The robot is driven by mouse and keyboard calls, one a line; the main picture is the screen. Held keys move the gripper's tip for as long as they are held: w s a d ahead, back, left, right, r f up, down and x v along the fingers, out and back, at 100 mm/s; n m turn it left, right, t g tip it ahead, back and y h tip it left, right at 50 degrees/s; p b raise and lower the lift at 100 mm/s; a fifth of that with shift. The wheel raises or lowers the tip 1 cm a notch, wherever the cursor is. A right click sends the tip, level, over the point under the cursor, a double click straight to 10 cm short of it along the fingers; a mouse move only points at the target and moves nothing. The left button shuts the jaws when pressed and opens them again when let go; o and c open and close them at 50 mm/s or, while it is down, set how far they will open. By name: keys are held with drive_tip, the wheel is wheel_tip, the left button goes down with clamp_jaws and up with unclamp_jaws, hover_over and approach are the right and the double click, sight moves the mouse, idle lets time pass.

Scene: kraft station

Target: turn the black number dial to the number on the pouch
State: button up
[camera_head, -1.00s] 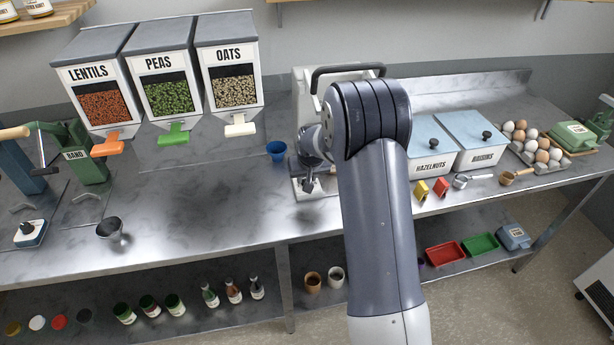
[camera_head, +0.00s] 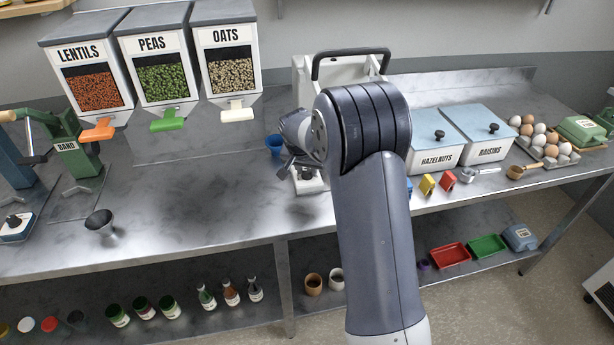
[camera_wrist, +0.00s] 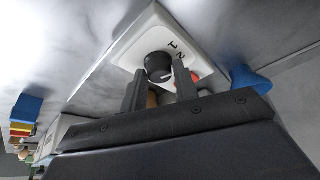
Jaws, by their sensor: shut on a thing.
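The black number dial (camera_wrist: 158,68) sits on a white panel (camera_wrist: 150,22) in the wrist view. Printed numbers 1 and 2 show on the panel beside the dial, and other numbers are hidden. A pale mark shows on the dial's edge. My gripper (camera_wrist: 159,74) has one finger on each side of the dial and is shut on it. In the head view my gripper (camera_head: 287,172) is small and dark at the front of a white machine (camera_head: 304,72) with a black handle. My arm hides much of that machine. I cannot make out a pouch or its number.
A blue cup (camera_head: 274,145) stands left of the machine, close to my gripper. Small blue, yellow (camera_head: 428,184) and red blocks lie right of my arm. Lidded bins (camera_head: 480,135) stand beyond them.

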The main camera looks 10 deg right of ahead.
drive_tip(key=shift+m+h+b, duration=0.3)
drive_tip(key=shift+m+b, duration=0.55)
drive_tip(key=shift+m, duration=0.25)
drive_tip(key=o, duration=1)
drive_tip(key=shift+g, duration=0.3)
drive_tip(key=shift+c, duration=0.2)
drive_tip(key=b+v, duration=0.1)
drive_tip(key=v, duration=0.9)
drive_tip(key=shift+a+r, duration=0.2)
drive_tip(key=shift+r, duration=0.1)
